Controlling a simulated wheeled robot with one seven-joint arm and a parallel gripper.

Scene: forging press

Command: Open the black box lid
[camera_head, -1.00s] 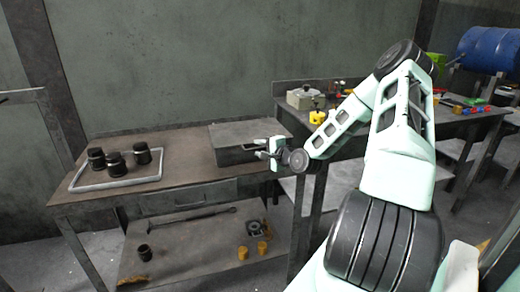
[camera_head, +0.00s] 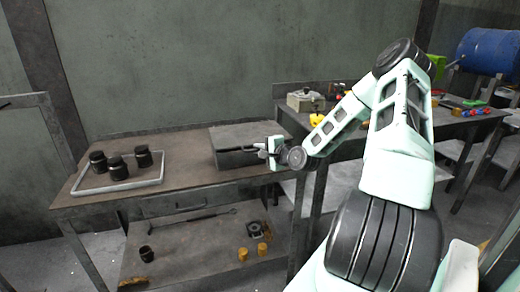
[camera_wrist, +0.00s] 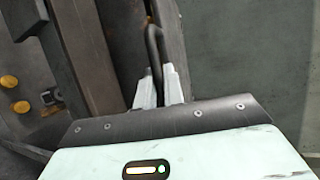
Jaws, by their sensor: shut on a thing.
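The black box (camera_head: 236,158) is a dark grey, flat rectangular case at the right end of the workbench. Its lid (camera_head: 240,134) lies flat or nearly so; I cannot tell whether there is a small gap. My gripper (camera_head: 261,150) is at the front right of the box, level with its front face. In the wrist view, my gripper (camera_wrist: 159,88) has its two pale fingers shut on a dark, thin, loop-shaped handle (camera_wrist: 154,42). The handle's far end and its joint to the lid are hard to make out.
A grey tray (camera_head: 92,191) with several black cylinders stands on the bench's left. The bench top (camera_head: 188,160) between tray and box is clear. A wall (camera_head: 220,60) rises behind. A second table (camera_head: 450,122) with small items stands at the right.

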